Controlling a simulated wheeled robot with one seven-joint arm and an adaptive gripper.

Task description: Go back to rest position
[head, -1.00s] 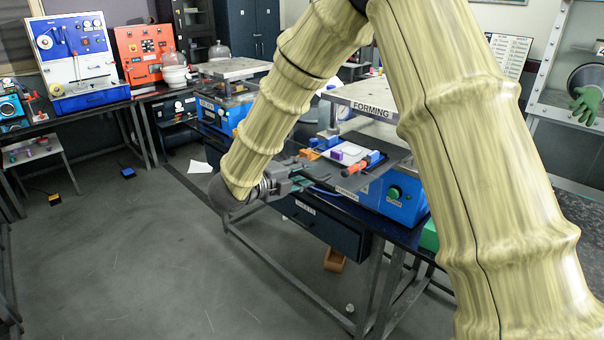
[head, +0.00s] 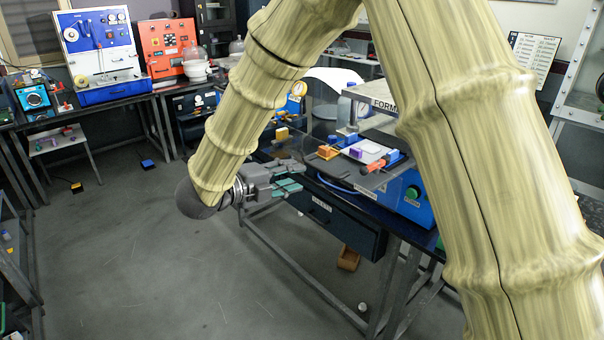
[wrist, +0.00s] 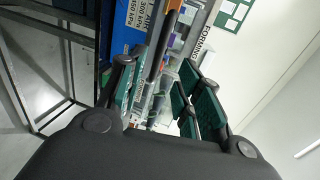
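My gripper (head: 287,180) is at the front edge of the black workbench (head: 330,190), in the middle of the head view. Its green-padded fingers point right, toward the blue forming machine (head: 408,198). In the wrist view the fingers (wrist: 165,100) stand apart with a gap between them, and I see nothing held in the gap. My arm is bent and comes down in front of the bench, hiding part of it and of the machine.
A white pad (head: 370,152) with small coloured blocks and an orange-handled tool (head: 381,164) lie by the machine. A drawer (head: 335,222) is under the bench. Blue (head: 100,50) and orange (head: 168,50) machines stand at the back left.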

